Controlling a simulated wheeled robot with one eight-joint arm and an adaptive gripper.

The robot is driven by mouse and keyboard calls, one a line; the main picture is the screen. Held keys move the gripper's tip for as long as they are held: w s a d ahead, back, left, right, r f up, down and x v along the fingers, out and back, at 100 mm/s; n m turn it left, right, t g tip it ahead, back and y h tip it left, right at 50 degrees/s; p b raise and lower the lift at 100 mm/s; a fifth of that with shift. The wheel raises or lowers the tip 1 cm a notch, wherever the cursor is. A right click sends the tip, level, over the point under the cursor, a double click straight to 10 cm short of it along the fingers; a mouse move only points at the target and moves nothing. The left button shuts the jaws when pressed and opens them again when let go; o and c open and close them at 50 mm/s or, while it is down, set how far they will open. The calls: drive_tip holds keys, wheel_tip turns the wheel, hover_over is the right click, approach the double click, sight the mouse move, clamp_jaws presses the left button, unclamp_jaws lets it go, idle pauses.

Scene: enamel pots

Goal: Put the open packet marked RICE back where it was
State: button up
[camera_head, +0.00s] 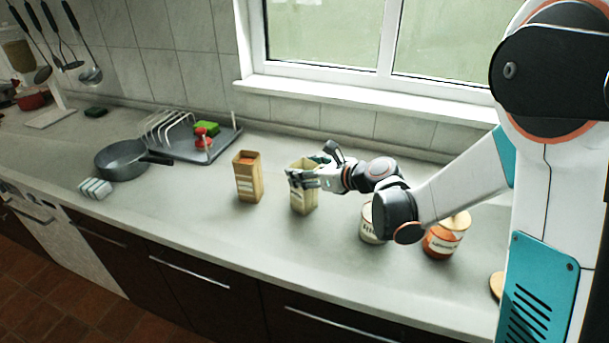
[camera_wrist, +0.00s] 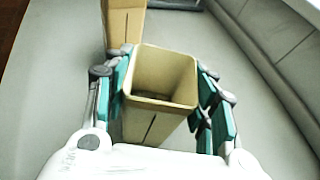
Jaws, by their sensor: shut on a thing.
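My gripper (camera_head: 308,179) is shut on a pale cream-yellow open packet (camera_head: 304,202), with its fingers on either side near the top. In the wrist view the packet (camera_wrist: 160,75) is held upright between the teal finger pads, its open top facing the camera; its inside looks hollow and shaded. It is at the counter surface or very close above it; I cannot tell which. A second, tan open packet (camera_head: 248,178) stands just left of it, apart from it, with orange-brown contents. I cannot read the lettering on either packet, so I cannot tell which says RICE.
A white lettered tin (camera_head: 371,228) and an orange labelled jar (camera_head: 445,241) stand right, near my arm. A drying tray (camera_head: 225,146) with a rack, a grey pan (camera_head: 122,160) and a small striped block (camera_head: 95,188) are left. The counter in front of the packets is clear.

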drive_tip(key=shift+f, duration=0.1)
drive_tip(key=o, duration=1.5)
